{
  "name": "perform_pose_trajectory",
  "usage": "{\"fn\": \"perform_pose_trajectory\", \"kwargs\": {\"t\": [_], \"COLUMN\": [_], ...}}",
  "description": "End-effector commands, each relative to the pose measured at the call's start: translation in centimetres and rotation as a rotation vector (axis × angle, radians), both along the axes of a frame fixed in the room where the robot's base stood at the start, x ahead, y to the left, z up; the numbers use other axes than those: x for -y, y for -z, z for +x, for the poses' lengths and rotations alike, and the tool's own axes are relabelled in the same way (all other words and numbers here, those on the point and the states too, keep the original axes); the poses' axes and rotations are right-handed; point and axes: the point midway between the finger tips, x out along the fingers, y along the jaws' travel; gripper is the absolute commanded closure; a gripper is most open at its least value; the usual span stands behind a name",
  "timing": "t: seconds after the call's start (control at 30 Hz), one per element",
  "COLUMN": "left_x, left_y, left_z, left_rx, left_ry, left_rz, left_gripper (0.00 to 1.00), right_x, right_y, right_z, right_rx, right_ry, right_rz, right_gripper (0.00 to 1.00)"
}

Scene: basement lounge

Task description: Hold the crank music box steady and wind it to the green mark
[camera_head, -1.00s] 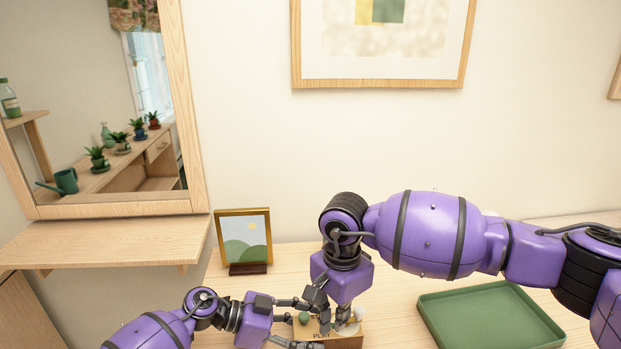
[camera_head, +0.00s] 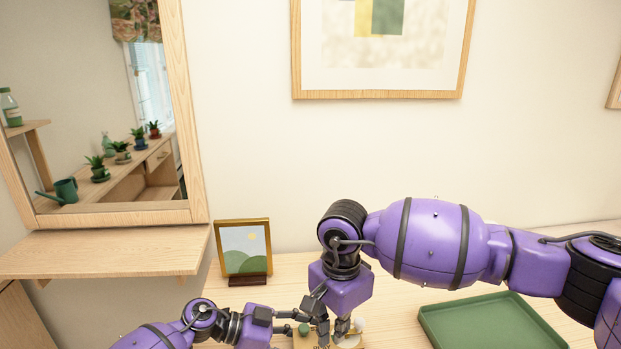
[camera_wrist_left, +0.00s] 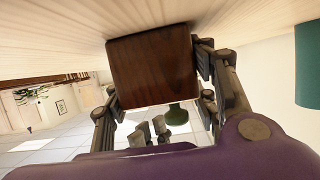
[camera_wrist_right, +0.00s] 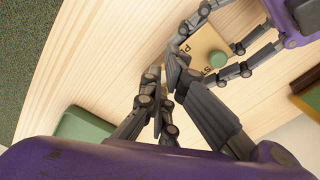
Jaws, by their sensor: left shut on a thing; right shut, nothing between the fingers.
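The crank music box (camera_wrist_right: 203,45) stands on the wooden table, mostly cut off by the bottom edge of the head view. My left gripper (camera_head: 292,328) is shut on the box from the left. My right gripper (camera_head: 330,332) points down over the box, shut and empty; its fingers hide part of the box.
A green tray (camera_head: 430,316) lies on the table at right. A small framed picture (camera_head: 245,277) stands behind the left gripper. A wall shelf (camera_head: 110,252) and a mirror (camera_head: 198,110) are at left. Bare tabletop lies between the picture and the tray, behind my right gripper.

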Motion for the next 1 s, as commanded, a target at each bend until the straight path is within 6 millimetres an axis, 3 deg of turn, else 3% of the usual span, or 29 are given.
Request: {"fn": "perform_pose_trajectory", "kwargs": {"t": [0.4,0.7,1.0], "left_x": [0.0,0.0,0.0], "left_y": [0.0,0.0,0.0], "left_z": [0.0,0.0,0.0], "left_rx": [0.000,0.000,0.000], "left_ry": [0.000,0.000,0.000], "left_rz": [0.000,0.000,0.000], "left_gripper": [0.86,0.86,0.86], "right_x": [0.0,-0.1,-2.7], "right_y": [-4.7,-5.0,-5.9], "right_z": [0.0,0.1,3.2], "right_rx": [0.001,0.001,0.001], "right_ry": [0.000,0.000,0.000], "right_rz": [0.000,0.001,0.000], "right_gripper": [1.00,1.00,1.00]}}
